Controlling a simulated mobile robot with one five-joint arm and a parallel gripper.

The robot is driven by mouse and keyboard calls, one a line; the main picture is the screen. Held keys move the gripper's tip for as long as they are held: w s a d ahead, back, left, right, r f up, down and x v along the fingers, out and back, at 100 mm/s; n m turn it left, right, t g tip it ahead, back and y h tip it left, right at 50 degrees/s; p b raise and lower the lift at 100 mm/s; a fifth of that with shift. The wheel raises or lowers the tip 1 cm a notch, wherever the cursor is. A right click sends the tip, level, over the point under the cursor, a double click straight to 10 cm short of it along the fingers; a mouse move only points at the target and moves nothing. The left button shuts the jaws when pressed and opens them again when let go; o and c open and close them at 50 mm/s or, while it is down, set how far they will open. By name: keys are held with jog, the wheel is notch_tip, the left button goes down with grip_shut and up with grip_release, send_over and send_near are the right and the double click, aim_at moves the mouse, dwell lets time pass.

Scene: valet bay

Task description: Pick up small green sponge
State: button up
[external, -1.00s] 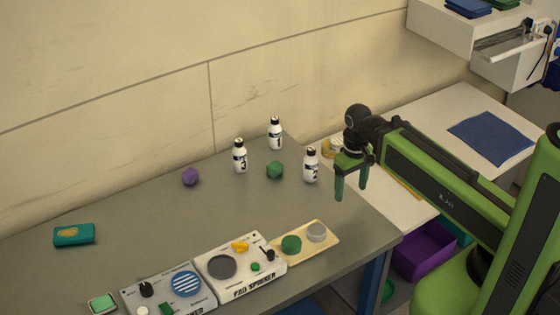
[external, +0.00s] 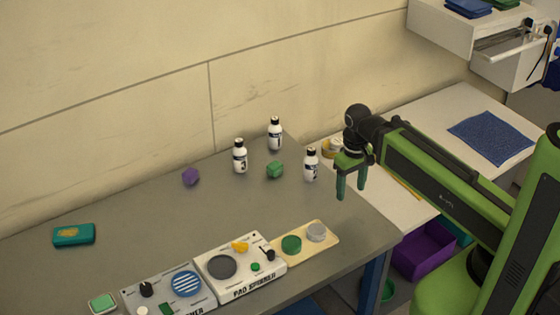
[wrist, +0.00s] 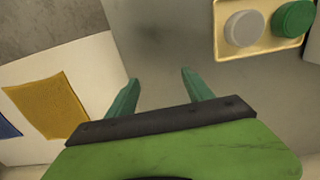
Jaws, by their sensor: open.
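A small green block (external: 275,170), which looks like the sponge, sits on the grey table between the white bottles. A small flat green piece (external: 103,303) at the front left edge also could be a sponge; I cannot tell for sure. My gripper (external: 351,190) is open and empty, above the table's right end, to the right of the block and apart from it. In the wrist view my open fingers (wrist: 160,92) point over the table edge; neither green piece shows there.
White bottles (external: 239,157) stand close to the green block, with a purple block (external: 190,177) to the left. A teal case (external: 74,235) lies further left. The pad spinner (external: 241,267) and a cream tray (external: 318,246) with discs line the front. The table's middle is clear.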

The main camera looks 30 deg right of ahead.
jog(key=w+r+n+p, duration=0.3)
jog(key=w+n, duration=0.2)
jog(key=w, duration=0.3)
jog(key=w+r+n+p, duration=0.3)
jog(key=w+n, duration=0.2)
jog(key=w, duration=0.3)
jog(key=n+y+p, duration=0.2)
jog(key=n+p, duration=0.3)
jog(key=n, duration=0.5)
send_near(275, 165)
jog(key=f+b, duration=0.2)
jog(key=b, duration=0.3)
jog(key=f+b, duration=0.2)
jog(key=b, duration=0.4)
jog(key=shift+w+a+f, duration=0.2)
jog(key=shift+f, duration=0.1)
jog(key=f+b, duration=0.3)
jog(key=a+f+b, duration=0.1)
jog(key=f+b, duration=0.1)
jog(key=b, duration=0.1)
jog(key=shift+s+a+f, duration=0.1)
jog(key=shift+f, duration=0.3)
jog(key=shift+r, duration=0.2)
grip_shut()
